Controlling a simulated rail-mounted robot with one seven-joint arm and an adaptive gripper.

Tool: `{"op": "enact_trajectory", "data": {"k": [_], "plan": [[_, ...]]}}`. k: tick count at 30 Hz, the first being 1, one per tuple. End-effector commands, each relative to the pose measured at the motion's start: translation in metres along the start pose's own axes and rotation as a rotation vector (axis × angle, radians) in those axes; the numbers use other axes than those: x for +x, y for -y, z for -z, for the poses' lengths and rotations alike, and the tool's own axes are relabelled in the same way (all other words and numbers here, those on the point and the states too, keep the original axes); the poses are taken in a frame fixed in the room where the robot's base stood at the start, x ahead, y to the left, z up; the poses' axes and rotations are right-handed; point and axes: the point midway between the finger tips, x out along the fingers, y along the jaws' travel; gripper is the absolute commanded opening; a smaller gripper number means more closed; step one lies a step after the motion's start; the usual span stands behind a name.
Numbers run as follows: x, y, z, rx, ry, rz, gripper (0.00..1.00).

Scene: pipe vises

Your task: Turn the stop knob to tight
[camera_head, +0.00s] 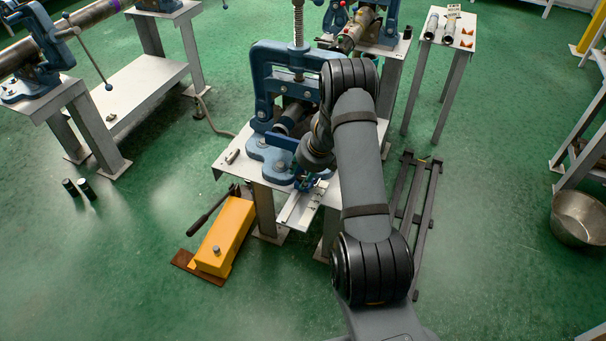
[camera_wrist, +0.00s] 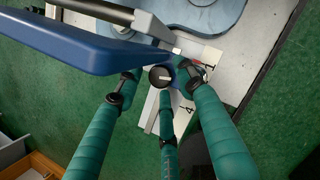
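A round black knob (camera_wrist: 160,76) with a pale mark on its face shows in the wrist view, on a blue mount at the edge of the vise bench. My gripper (camera_wrist: 157,82) has teal fingers spread around the knob, one at left, one at right and one below. The fingers look open, with gaps between them and the knob; I cannot tell whether any fingertip touches it. In the head view, my gripper (camera_head: 308,181) is at the front of the blue pipe vise (camera_head: 262,85), and my arm and wrist hide the knob.
A blue bar (camera_wrist: 70,45) crosses the upper left of the wrist view, close to the left finger. A pale strip with numbers (camera_wrist: 188,107) lies under the fingers. A yellow unit (camera_head: 226,236) with a lever stands on the floor left of the bench.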

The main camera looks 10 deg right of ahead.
Motion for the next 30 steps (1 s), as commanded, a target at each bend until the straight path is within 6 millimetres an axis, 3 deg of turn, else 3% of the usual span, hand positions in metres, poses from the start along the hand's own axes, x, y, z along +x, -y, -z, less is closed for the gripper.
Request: {"op": "enact_trajectory", "data": {"k": [18, 30], "plan": [[-0.0003, 0.0002, -0.0003, 0.000, 0.001, 0.000, 0.00], [-0.0005, -0.0017, -0.0016, 0.247, 0.003, 0.103, 0.00]]}}
